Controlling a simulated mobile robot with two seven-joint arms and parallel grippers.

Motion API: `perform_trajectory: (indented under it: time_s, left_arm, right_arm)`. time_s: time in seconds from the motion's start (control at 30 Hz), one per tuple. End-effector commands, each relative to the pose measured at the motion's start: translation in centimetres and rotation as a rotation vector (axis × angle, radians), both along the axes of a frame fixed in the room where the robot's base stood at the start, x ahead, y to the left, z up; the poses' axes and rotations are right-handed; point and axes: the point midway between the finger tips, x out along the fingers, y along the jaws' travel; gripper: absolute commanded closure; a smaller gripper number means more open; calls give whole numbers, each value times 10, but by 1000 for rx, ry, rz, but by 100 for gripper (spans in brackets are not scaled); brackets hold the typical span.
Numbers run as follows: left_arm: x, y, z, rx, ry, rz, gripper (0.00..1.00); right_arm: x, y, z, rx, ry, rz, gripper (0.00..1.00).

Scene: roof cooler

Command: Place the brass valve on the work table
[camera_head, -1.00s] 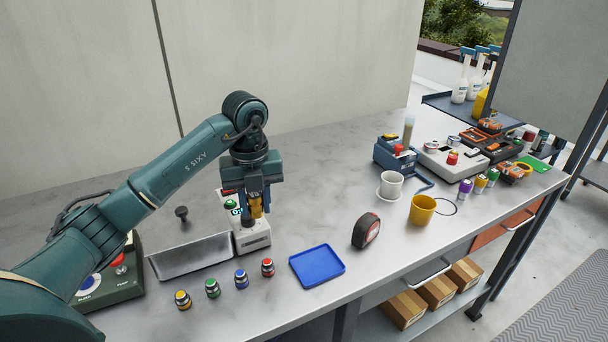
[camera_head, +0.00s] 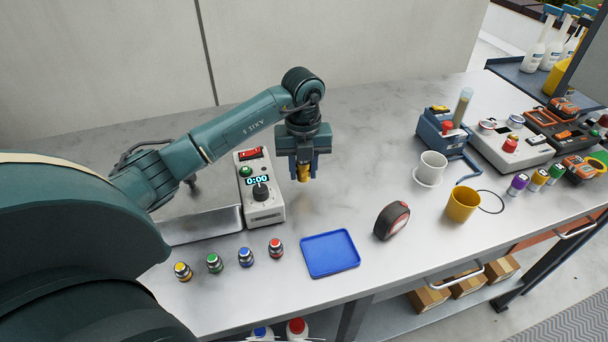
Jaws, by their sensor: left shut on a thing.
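My left gripper (camera_head: 304,172) points down over the work table (camera_head: 350,200), just right of the timer box. It is shut on the brass valve (camera_head: 304,174), a small gold-coloured piece showing between and below the fingers. The fingers hide part of the valve. I cannot tell whether the valve's lower end touches the table top. My right gripper is not in view.
The timer box (camera_head: 262,208) reading 0:00 stands just left of the gripper. A blue tray (camera_head: 331,254), several colour-capped jars (camera_head: 214,263), a tape measure (camera_head: 391,220), a white cup (camera_head: 431,167) and a yellow cup (camera_head: 462,204) stand around. The table right of the gripper is clear.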

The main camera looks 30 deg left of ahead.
Motion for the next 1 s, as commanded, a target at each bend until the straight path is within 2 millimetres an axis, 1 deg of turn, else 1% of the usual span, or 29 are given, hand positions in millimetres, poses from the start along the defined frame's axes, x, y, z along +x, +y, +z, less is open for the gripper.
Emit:
perform_trajectory:
  time_s: [0.1,0.2,0.43,0.57,0.6,0.83,1.0]
  left_arm:
    - [-1,0,-18,0,5,0,97]
    - [-1,0,-29,1,2,1,97]
    - [0,0,-30,1,0,0,97]
    - [0,0,-34,1,0,0,97]
    - [0,0,-33,1,1,0,68]
    - [0,0,-33,2,1,0,49]
    - [0,0,-33,1,2,0,49]
  right_arm:
    - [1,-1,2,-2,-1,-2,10]
    - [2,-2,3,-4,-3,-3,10]
    - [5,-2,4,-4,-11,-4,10]
    - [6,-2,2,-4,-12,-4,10]
    - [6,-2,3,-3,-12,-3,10]
    - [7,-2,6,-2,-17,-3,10]
    - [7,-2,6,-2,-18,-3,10]
